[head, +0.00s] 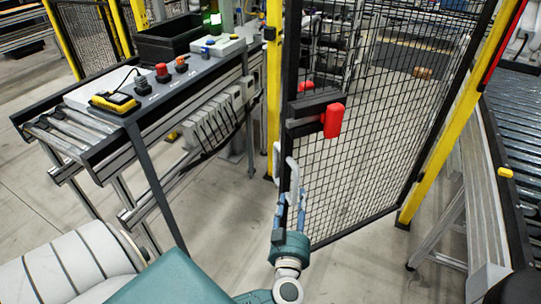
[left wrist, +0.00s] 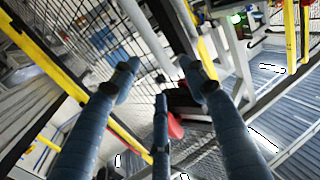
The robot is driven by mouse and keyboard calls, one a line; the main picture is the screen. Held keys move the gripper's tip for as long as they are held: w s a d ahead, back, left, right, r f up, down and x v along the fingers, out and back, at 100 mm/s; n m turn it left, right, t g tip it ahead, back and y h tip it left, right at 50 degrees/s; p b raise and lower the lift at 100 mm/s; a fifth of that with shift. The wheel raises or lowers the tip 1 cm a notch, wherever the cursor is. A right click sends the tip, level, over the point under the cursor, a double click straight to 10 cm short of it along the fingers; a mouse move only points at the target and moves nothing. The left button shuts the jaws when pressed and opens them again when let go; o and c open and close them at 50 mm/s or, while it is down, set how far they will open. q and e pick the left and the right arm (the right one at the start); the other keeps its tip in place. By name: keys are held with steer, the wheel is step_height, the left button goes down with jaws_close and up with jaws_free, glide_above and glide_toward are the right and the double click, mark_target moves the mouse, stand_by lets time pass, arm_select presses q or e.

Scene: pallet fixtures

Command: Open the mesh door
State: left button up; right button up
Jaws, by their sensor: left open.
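The mesh door (head: 375,120) is a black wire grid in a dark frame, between two yellow posts in the head view. Its lower left corner stands nearer to me than the left post's foot, so it looks ajar. A red latch handle (head: 333,120) sits on its left edge; red also shows in the left wrist view (left wrist: 174,126). Below it is a pale upright pull handle (head: 292,175). My left gripper (head: 290,202) is open at this handle's lower part, fingers pointing up along the frame. I cannot tell whether they touch. My right gripper is out of view.
A workbench (head: 130,110) with a black bin (head: 170,40) and a yellow device (head: 113,102) stands at left. A roller conveyor (head: 515,110) stands at right beside the yellow post (head: 440,130). The floor before the door is clear.

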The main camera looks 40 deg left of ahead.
mark_target(298, 180)
arm_select(q)
steer(key=x, duration=0.6)
steer(key=shift+d+r, duration=0.2)
steer(key=shift+r, duration=0.15)
steer(key=x, duration=0.4)
steer(key=shift+f, duration=0.1)
steer(key=shift+w+a, duration=0.1)
steer(key=shift+w, duration=0.05)
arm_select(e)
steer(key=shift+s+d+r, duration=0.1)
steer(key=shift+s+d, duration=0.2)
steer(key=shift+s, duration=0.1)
arm_select(q)
steer(key=shift+c, duration=0.5)
steer(key=c, duration=0.8)
jaws_close()
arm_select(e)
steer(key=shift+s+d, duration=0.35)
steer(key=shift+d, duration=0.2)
